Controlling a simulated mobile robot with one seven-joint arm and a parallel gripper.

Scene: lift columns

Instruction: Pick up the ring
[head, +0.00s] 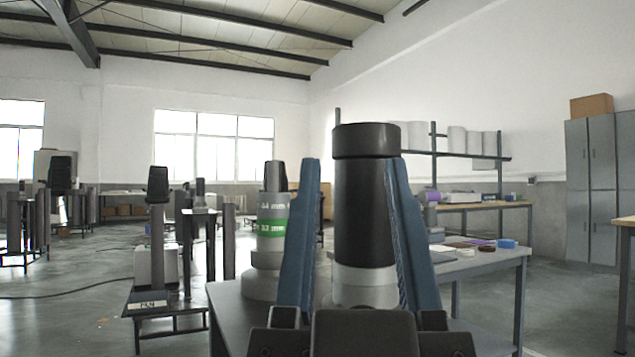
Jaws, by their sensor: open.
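A dark ring-like band (367,141), slightly wider than what is under it, sits at the top of a thick black column (362,215). I take this band for the ring, but cannot tell whether it is a separate piece. The column has a pale lower part (364,287). My gripper (353,162) is open, with two blue fingers pointing up. The left finger stands left of the column with a gap; the right finger overlaps its right edge in the picture. The fingertips appear just below the band. I cannot tell whether either finger touches, and nothing is visibly held.
A stepped grey column (272,210) with a green band marked "32 mm" stands left of my gripper. A grey table (485,262) with small items is at right. A low stand (155,302) with a dark-topped post is further left.

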